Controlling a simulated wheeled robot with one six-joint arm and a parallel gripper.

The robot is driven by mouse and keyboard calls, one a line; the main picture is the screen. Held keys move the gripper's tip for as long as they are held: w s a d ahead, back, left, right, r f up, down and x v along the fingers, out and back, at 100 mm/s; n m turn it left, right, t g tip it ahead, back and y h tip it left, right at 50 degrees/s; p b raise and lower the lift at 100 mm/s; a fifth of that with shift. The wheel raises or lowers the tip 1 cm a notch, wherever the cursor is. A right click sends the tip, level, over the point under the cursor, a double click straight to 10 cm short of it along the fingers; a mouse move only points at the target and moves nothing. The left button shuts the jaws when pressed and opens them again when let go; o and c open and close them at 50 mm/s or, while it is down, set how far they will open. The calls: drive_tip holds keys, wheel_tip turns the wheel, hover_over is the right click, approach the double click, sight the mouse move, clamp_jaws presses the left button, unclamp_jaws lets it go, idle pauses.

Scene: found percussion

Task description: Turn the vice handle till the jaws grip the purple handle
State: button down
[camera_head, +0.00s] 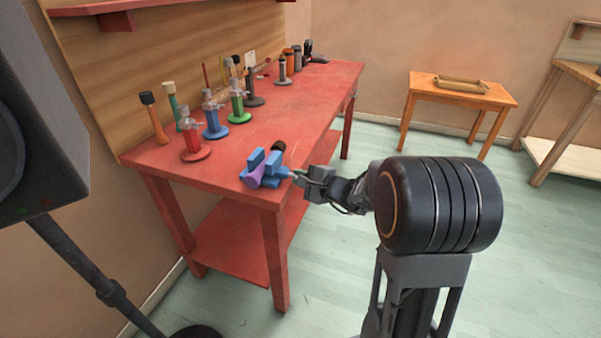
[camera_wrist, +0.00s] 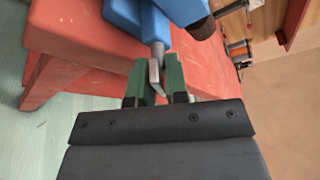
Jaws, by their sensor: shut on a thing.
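The blue vice (camera_head: 273,160) sits at the near corner of the red workbench. The purple handle (camera_head: 256,177) is at its jaws on the left; I cannot tell whether the jaws touch it. My gripper (camera_head: 298,177) is at the right side of the vice. In the wrist view, the green fingers of my gripper (camera_wrist: 158,75) are shut on the grey vice handle (camera_wrist: 154,68), which joins a rod running into the blue vice body (camera_wrist: 153,22). The purple handle does not show in the wrist view.
Several tools on coloured round stands, among them a red stand (camera_head: 192,146) and a blue stand (camera_head: 214,127), line the back of the red workbench (camera_head: 240,170). An orange side table (camera_head: 450,94) with a tray (camera_head: 462,84) stands beyond.

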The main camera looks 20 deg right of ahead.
drive_tip(key=m+g+p, duration=0.1)
drive_tip(key=m+p, duration=0.1)
drive_tip(key=m+g+p, duration=0.1)
drive_tip(key=m+p, duration=0.1)
drive_tip(key=p, duration=0.1)
drive_tip(key=shift+r+y, duration=0.2)
drive_tip(key=shift+y, duration=0.2)
drive_tip(key=shift+f+m+g+p, duration=0.15)
drive_tip(key=shift+m+g+p, duration=0.65)
drive_tip(key=shift+p, duration=0.5)
drive_tip(key=shift+f, duration=0.1)
drive_tip(key=c, duration=1.5)
unclamp_jaws()
drive_tip(key=shift+o, duration=0.2)
drive_tip(key=p+v, duration=0.1)
drive_tip(key=v, duration=1.3)
drive_tip(key=shift+f, duration=0.2)
